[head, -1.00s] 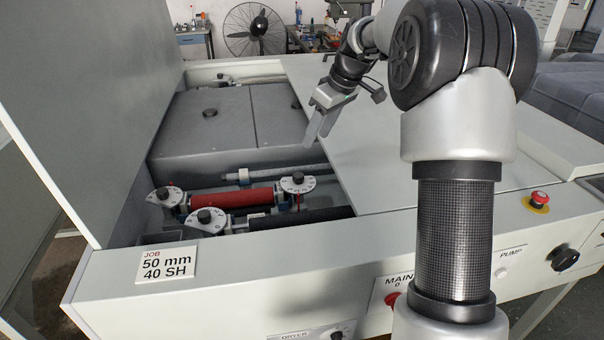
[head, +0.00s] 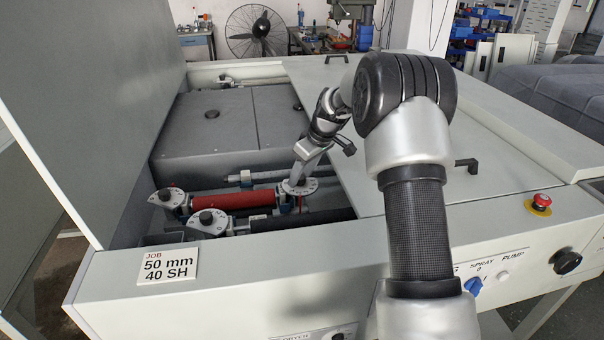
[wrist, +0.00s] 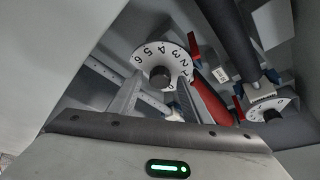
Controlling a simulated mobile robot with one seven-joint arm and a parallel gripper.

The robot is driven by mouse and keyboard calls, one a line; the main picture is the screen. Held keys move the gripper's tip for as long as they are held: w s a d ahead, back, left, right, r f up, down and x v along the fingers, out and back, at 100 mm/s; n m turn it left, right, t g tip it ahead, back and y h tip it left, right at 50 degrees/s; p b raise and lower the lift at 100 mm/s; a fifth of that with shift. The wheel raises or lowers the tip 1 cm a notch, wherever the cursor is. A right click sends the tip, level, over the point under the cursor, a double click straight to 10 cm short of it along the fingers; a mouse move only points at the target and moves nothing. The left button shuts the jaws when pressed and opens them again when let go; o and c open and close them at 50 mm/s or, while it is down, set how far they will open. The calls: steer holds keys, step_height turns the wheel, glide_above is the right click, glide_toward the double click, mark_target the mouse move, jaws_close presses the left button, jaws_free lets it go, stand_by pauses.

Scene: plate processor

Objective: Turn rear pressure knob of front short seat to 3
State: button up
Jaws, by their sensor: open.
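A white numbered dial (wrist: 151,55) with a black knob (wrist: 161,77) sits between my open fingertips in the wrist view; whether they touch it I cannot tell. Digits from 1 to 6 show around the dial, but its pointer setting is not readable. In the head view my gripper (head: 301,176) is down over this dial (head: 306,187) at the right end of the red roller (head: 233,199), largely covering the knob. Which seat each belongs to is unclear.
A black roller (head: 318,219) lies in front of the red one. A sign (head: 167,266) reads JOB 50 mm 40 SH. A flat light cover (head: 400,200) lies right of the opening, and a tall raised panel (head: 90,110) stands left. Another dial (wrist: 268,110) shows at right in the wrist view.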

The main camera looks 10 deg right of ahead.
steer(key=c, duration=1)
steer(key=shift+a+m+h+b, duration=0.15)
steer(key=shift+m+h+b, duration=0.35)
steer(key=shift+m, duration=0.6)
steer(key=shift+c, duration=0.2)
steer(key=shift+m+t+h, duration=0.3)
steer(key=shift+m+t, duration=0.2)
steer(key=shift+m, duration=0.8)
steer(key=o, duration=1)
steer(key=shift+o, duration=0.2)
steer(key=v, duration=1.7)
steer(key=shift+r, duration=0.3)
steer(key=shift+s, duration=0.1)
